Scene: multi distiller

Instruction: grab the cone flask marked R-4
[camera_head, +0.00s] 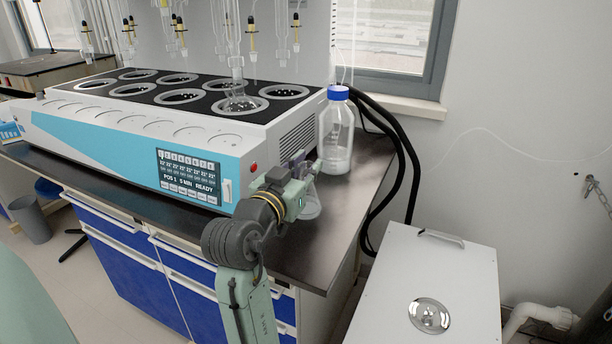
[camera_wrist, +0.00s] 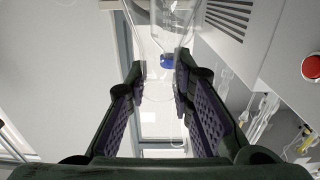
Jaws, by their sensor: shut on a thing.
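A clear glass cone flask (camera_head: 310,206) is at the right end of the bench, beside the distiller's corner. My gripper (camera_head: 304,168) is at its upper part, shut on it. In the wrist view my gripper's two dark fingers (camera_wrist: 160,78) stand on either side of clear, faint glass. The flask's wide lower part shows below my gripper in the head view. No R-4 mark can be read. I cannot tell whether its base touches the bench.
A clear bottle with a blue cap (camera_head: 337,135) stands just behind the flask. The distiller (camera_head: 130,150) is to the left, with a flask (camera_head: 240,102) in one heating well. Black hoses (camera_head: 408,160) hang at the right. A white box (camera_head: 425,290) stands lower right.

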